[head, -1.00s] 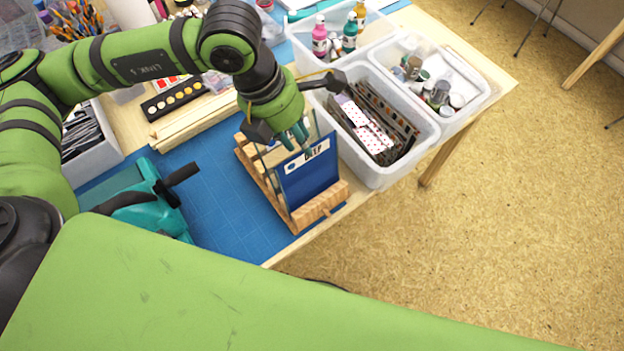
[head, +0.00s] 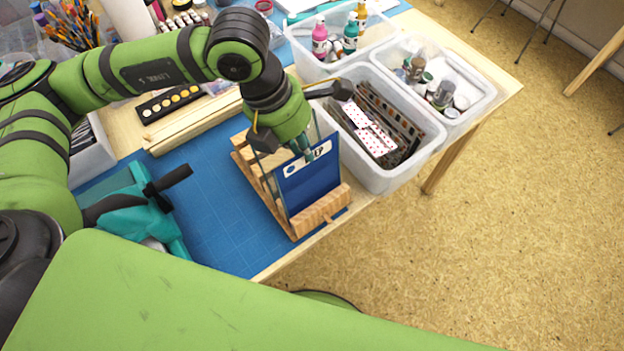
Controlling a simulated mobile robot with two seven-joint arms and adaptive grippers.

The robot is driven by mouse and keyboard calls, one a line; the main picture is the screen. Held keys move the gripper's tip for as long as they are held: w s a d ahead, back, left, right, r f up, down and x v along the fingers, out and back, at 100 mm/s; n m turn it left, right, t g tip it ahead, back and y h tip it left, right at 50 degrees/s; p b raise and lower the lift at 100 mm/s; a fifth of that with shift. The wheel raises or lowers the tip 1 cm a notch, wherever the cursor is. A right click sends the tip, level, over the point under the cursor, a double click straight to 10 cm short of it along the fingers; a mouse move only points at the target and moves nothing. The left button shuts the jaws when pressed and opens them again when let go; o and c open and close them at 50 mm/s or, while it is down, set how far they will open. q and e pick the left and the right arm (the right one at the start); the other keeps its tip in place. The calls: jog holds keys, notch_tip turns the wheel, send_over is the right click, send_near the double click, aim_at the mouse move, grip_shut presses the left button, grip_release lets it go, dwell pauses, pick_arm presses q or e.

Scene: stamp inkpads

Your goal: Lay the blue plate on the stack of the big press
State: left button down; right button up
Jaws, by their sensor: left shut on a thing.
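The blue plate (head: 311,188) stands tilted in a wooden rack (head: 320,210) at the front edge of the table. It has a pale label strip along its top. My left gripper (head: 303,153) comes down from above and is shut on the plate's top edge, with its fingers covering part of the label. The teal press (head: 168,230) stands to the left on the blue mat, partly hidden by my arm. I cannot make out its stack. My right gripper is not in view.
A clear bin of dark plates and a dotted card (head: 385,178) stands close to the right of the rack. Bins with paint bottles (head: 319,42) and jars (head: 443,95) lie behind. Wooden strips (head: 195,122) lie at the back. The blue mat (head: 218,200) between press and rack is clear.

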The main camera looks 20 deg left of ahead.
pick_arm(q)
jog(key=d+p+v, duration=0.1)
jog(key=p+v, duration=0.2)
jog(key=v, duration=0.4)
jog(key=shift+w+r+p, duration=0.3)
jog(key=shift+w+r, duration=0.05)
jog(key=shift+w, duration=0.35)
